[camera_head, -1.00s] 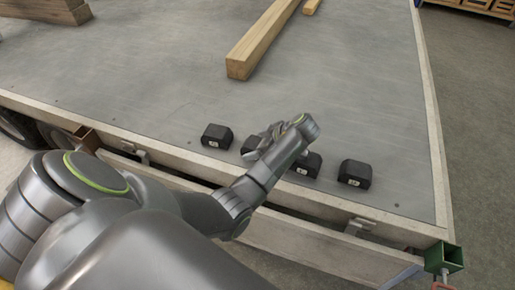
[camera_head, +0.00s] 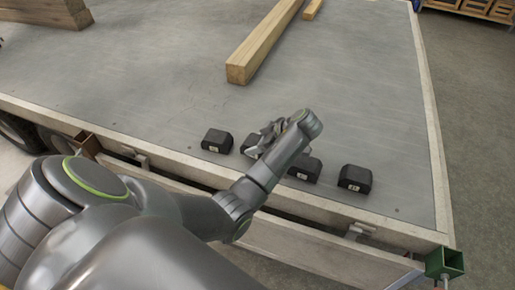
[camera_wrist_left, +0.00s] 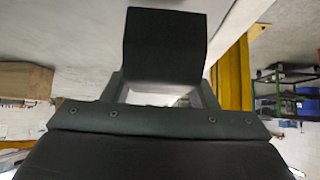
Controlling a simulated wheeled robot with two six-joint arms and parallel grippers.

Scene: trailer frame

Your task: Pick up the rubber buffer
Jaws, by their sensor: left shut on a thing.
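Several black rubber buffers sit in a row near the front edge of the grey trailer deck (camera_head: 150,85). My left gripper (camera_head: 265,138) is shut on the second buffer from the left (camera_head: 251,143). This held buffer is partly hidden by the gripper and seems raised slightly from the deck. In the left wrist view, the black buffer (camera_wrist_left: 165,50) sits between the fingers of the gripper (camera_wrist_left: 163,90). The leftmost buffer (camera_head: 217,141), a third one (camera_head: 305,168) beside my wrist and the rightmost one (camera_head: 355,178) stand on the deck. My right gripper is not in view.
More timber (camera_head: 45,12) lies at the far left. A green bracket (camera_head: 444,262) is at the near right corner. The deck's middle is clear.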

